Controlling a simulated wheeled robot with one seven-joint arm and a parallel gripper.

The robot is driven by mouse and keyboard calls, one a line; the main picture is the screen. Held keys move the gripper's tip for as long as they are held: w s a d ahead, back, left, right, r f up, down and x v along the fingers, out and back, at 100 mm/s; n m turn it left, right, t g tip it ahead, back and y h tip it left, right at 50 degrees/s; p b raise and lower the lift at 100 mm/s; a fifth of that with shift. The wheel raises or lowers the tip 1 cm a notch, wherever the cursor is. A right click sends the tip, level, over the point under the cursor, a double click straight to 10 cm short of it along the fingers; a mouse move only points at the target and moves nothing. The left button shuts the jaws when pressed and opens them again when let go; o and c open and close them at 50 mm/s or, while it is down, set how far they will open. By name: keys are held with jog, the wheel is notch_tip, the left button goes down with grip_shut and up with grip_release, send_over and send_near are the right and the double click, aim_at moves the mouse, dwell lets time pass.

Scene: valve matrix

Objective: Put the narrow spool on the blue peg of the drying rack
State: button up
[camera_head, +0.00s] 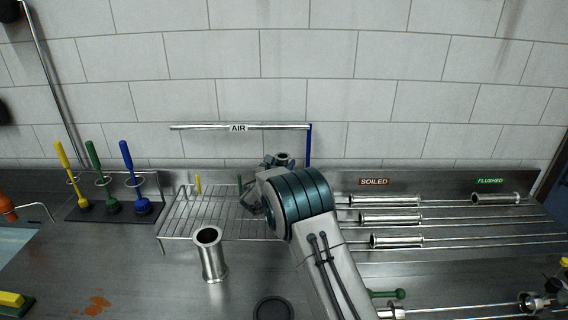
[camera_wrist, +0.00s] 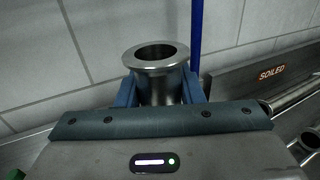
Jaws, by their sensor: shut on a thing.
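My gripper (camera_wrist: 160,92) is shut on a steel spool (camera_wrist: 155,68), upright with its flanged, open top showing. The spool's top rim also shows in the head view (camera_head: 283,157), beside my wrist; its lower part is hidden. The tall blue peg (camera_head: 308,146) stands at the right of the wire drying rack (camera_head: 185,222), just right of the held spool in the picture. In the wrist view the blue peg (camera_wrist: 195,35) rises right of the spool, apparently behind it. The peg's base is hidden. Another steel spool (camera_head: 211,256) stands upright on the counter in front of the rack.
Shorter yellow (camera_head: 198,184) and green (camera_head: 239,184) pegs stand on the rack. A horizontal AIR pipe (camera_head: 205,127) runs above it. Coloured brushes (camera_head: 127,170) stand left. Steel pieces lie on rods under the SOILED (camera_head: 374,182) and FLUSHED (camera_head: 490,181) signs. A dark ring (camera_head: 273,308) lies in front.

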jog(key=shift+f, duration=0.1)
jog(key=o, duration=1.1)
jog(key=shift+s, duration=0.1)
